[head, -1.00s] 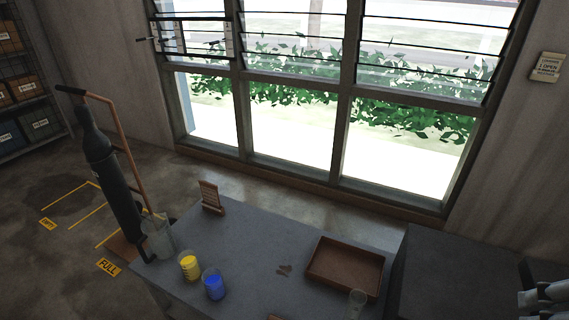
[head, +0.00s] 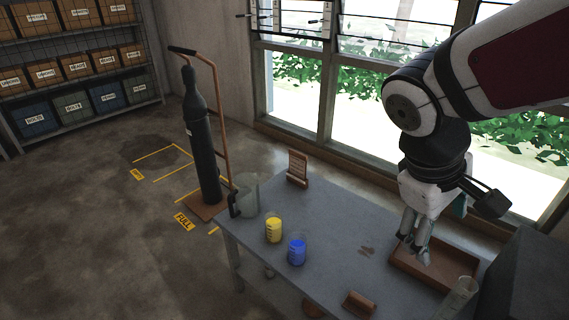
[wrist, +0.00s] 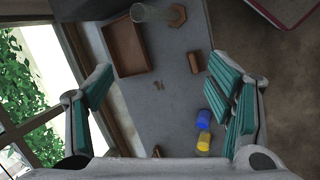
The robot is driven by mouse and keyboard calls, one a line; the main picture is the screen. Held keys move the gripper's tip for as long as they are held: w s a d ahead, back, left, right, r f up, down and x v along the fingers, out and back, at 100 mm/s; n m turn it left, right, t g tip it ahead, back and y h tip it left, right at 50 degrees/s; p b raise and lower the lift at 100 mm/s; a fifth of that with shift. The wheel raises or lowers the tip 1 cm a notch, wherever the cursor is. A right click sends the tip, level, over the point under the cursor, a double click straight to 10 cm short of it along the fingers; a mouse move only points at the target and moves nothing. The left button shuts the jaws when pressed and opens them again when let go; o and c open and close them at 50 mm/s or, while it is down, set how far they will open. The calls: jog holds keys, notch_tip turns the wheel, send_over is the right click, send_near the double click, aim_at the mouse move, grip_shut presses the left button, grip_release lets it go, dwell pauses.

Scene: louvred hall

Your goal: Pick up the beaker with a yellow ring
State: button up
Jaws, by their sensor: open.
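The beaker with yellow (head: 273,229) stands upright on the grey table, near its left end in the head view. Its lower part is yellow, its top clear. It also shows in the wrist view (wrist: 203,141), just below the blue one and close to the right-hand finger. A similar beaker with blue (head: 297,251) stands beside it. My gripper (head: 414,250) is open and empty, pointing down above the table by the brown tray, well to the right of both beakers. Both spread fingers show in the wrist view (wrist: 165,95).
The brown tray (head: 404,261) and a tall clear vessel (head: 458,297) are at the table's right. A larger clear beaker (head: 249,193) stands at its left end. A small wooden stand (head: 298,167) is at the back, a brown block (head: 358,304) in front. The table's middle is mostly clear.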

jog(key=w+a+f+n+t+h+b, duration=0.1)
jog(key=w+a+f+n+h+b, duration=0.15)
jog(key=w+f, duration=0.35)
jog(key=w+a+f+n+t+h+b, duration=0.1)
jog(key=w+a+f+n+h+b, duration=0.1)
jog(key=w+f+n+b, duration=0.3)
jog(key=n+t+y+b, duration=0.5)
jog(key=n+t+b, duration=0.75)
jog(key=n, duration=0.65)
send_near(271, 230)
jog(key=shift+t+h, duration=0.25)
jog(key=shift+t, duration=0.6)
jog(key=w, duration=0.2)
jog(key=w+d+f, duration=0.1)
jog(key=w, duration=0.1)
jog(key=w+d+f, duration=0.1)
jog(key=w, duration=0.1)
jog(key=shift+w, duration=0.15)
jog(key=shift+a+b+x, duration=0.2)
jog(key=shift+b+x, duration=1.15)
jog(key=shift+x, duration=1.65)
jog(key=shift+w+r, duration=0.1)
jog(key=shift+r, duration=0.15)
jog(key=c, duration=1.5)
